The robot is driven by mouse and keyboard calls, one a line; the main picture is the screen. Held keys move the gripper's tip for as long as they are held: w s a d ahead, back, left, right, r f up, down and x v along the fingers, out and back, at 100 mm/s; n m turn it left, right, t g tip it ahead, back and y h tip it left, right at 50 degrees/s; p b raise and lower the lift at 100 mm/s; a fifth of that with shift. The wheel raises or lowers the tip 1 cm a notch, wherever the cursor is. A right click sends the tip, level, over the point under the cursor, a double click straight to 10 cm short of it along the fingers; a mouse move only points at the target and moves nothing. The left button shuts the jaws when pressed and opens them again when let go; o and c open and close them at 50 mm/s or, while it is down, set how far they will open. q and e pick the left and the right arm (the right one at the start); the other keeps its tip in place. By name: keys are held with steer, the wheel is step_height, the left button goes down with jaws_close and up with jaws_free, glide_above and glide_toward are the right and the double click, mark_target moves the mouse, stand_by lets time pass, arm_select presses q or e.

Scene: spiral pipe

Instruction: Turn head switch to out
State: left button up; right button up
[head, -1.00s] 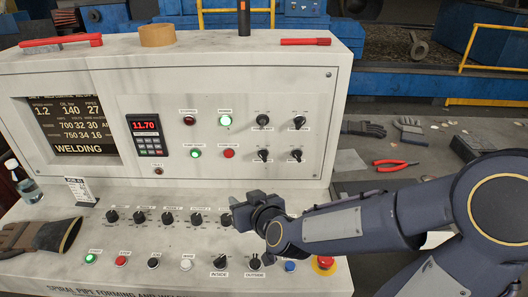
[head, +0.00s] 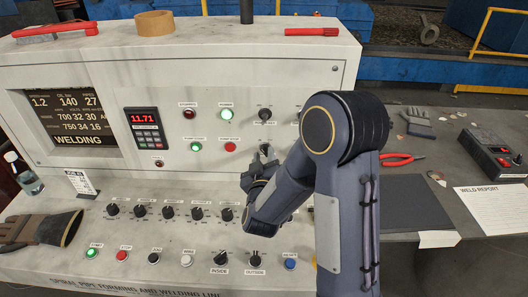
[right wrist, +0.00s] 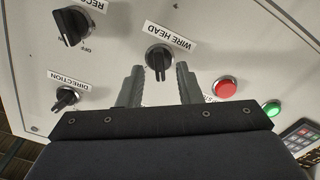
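The wire head switch (right wrist: 158,60) is a black rotary knob labelled WIRE HEAD on the panel in the right wrist view. Its handle points down in that view. My right gripper (right wrist: 159,80) is open, with its two grey fingers apart on either side of the knob's handle. I see gaps between fingers and knob; I cannot tell how deep the tips reach. In the head view my right gripper (head: 260,170) is in front of the upright panel, where it and the arm hide much of this knob area. My left gripper is not in view.
Close by are the direction knob (right wrist: 66,98), another knob (right wrist: 72,25), a red button (right wrist: 225,88) and a green button (right wrist: 271,109). A row of knobs (head: 169,212) lies on the sloped desk below. A glove (head: 42,228) lies at the left.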

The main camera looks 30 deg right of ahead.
steer(key=shift+w+d, duration=0.35)
steer(key=shift+w, duration=0.25)
steer(key=c, duration=0.6)
steer(key=shift+f+m+b, duration=0.15)
steer(key=shift+m+b, duration=0.55)
steer(key=shift+b, duration=0.3)
steer(key=shift+c, duration=0.2)
steer(key=m+b, duration=0.6)
steer(key=b, duration=0.2)
steer(key=shift+s+d+m, duration=0.1)
steer(key=shift+m, duration=0.3)
steer(key=shift+m+b, duration=1.85)
steer(key=shift+m, duration=0.15)
